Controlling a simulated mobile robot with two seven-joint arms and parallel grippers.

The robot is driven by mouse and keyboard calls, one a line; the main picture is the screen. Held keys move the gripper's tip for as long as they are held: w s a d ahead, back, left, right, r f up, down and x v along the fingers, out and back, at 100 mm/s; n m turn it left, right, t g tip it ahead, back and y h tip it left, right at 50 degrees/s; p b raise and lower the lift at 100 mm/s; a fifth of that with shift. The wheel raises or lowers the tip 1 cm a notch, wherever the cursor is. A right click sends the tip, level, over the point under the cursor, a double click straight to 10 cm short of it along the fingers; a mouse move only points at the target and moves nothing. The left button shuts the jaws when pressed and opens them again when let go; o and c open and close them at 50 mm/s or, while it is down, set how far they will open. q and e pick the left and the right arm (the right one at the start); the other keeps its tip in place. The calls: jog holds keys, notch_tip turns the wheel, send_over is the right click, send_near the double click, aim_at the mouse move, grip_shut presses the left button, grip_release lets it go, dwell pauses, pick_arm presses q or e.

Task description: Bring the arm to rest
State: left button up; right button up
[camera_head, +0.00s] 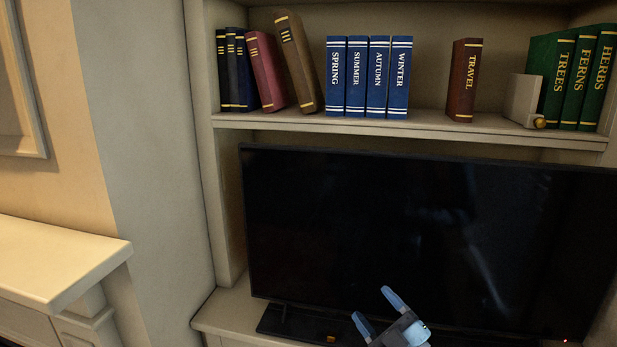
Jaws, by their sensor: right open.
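My right gripper (376,311) shows at the bottom of the head view, right of centre. Its two blue fingers are apart and nothing is between them. It is in front of the lower part of the television (420,230), well below the book shelf. Whether it touches the screen or stand cannot be told. Most of the right arm is out of the picture. My left gripper is not in view.
The shelf (430,122) above holds blue season books (368,78), a brown TRAVEL book (464,80), green books (576,78), a pale bookend (521,100) and leaning books (268,70). A mantel (60,255) juts out at left.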

jog(key=s+d+f+m+g+h, duration=0.1)
jog(key=s+d+f+m+h, duration=0.1)
jog(key=s+f+m+h, duration=0.45)
jog(key=s+d+f+m+h, duration=0.1)
jog(key=s+d+f+m, duration=0.15)
jog(key=f, duration=0.75)
jog(key=s+d+f+m+g+h, duration=0.2)
jog(key=s+f+m+g, duration=0.3)
jog(key=s+f, duration=0.9)
jog(key=s+g+h, duration=0.1)
jog(key=s, duration=0.2)
jog(key=shift+s+d+f, duration=0.25)
jog(key=shift+d+f, duration=0.05)
